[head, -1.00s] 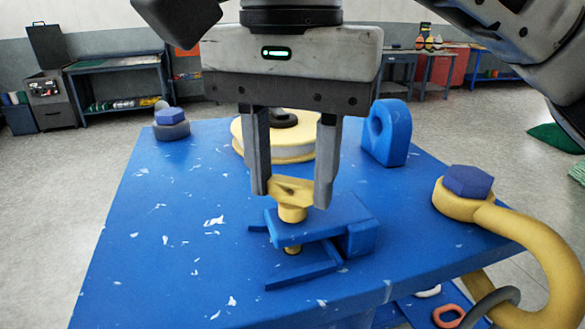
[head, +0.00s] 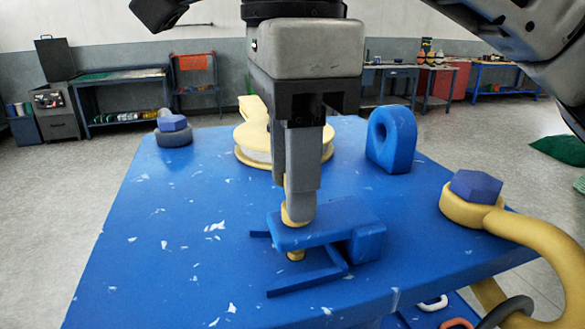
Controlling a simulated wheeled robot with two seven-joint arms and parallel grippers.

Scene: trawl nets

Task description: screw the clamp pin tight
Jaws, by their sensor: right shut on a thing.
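The yellow clamp pin (head: 292,214) stands upright in the blue clamp (head: 340,220) on the blue table. Its lower end shows below the clamp's upper arm, above the lower plate. My right gripper (head: 300,205) points straight down over the clamp and is shut on the pin's head. It is seen edge-on, so one finger hides the other and most of the pin's head. My left gripper is not in view.
On the blue table (head: 190,250) a yellow wheel (head: 250,158) stands behind the gripper. A blue eye lug (head: 392,140) is at the back right. A yellow shackle (head: 530,235) with a blue bolt head (head: 475,186) is at the right edge. A grey shackle (head: 173,138) sits at the back left corner. The table's left half is clear.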

